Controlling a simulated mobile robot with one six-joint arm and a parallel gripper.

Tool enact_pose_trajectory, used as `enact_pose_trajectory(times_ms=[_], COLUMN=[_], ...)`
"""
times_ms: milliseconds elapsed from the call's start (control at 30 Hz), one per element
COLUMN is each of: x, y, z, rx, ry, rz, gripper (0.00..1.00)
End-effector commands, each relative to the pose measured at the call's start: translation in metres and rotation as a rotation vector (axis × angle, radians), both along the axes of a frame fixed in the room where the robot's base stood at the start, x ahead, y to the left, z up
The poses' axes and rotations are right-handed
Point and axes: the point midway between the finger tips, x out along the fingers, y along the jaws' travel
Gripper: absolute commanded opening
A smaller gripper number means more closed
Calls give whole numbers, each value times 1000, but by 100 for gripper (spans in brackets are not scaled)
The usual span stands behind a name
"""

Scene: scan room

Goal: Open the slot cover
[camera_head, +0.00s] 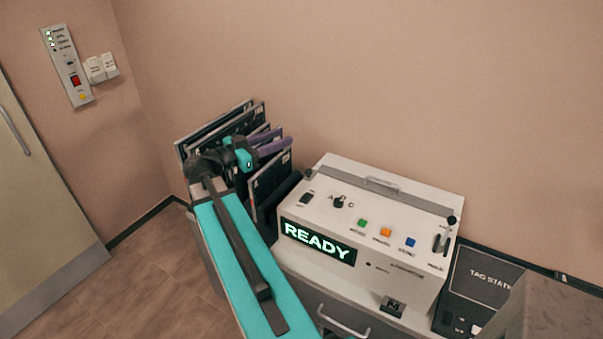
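A white scanner console (330,200) stands against the wall, right of centre, with a lit green READY display (317,243). A long pale strip with a grey bar handle (383,186) runs along the back of its top; it looks like the slot cover and appears closed, lying flat. My gripper (272,142) has two purple fingers that look apart, with nothing seen between them. It is left of the console and its cover, in front of the dark panels, and not touching the cover. My teal arm hides part of the console's left side.
Dark upright panels (268,185) stand in a rack left of the console, close around my gripper. The console top has a knob (340,202) and coloured buttons (386,232). A dark tag station (480,283) is at right. Wall switches (102,68) and a door (35,190) are at left.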

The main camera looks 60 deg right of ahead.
Motion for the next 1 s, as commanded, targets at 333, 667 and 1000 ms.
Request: enact_pose_trajectory(times_ms=[333,667,1000], x=[5,8,9], y=[5,8,10], z=[-32,-85,-141], rx=[0,0,0], ry=[0,0,0], rz=[10,16,19], gripper=[37,37,37])
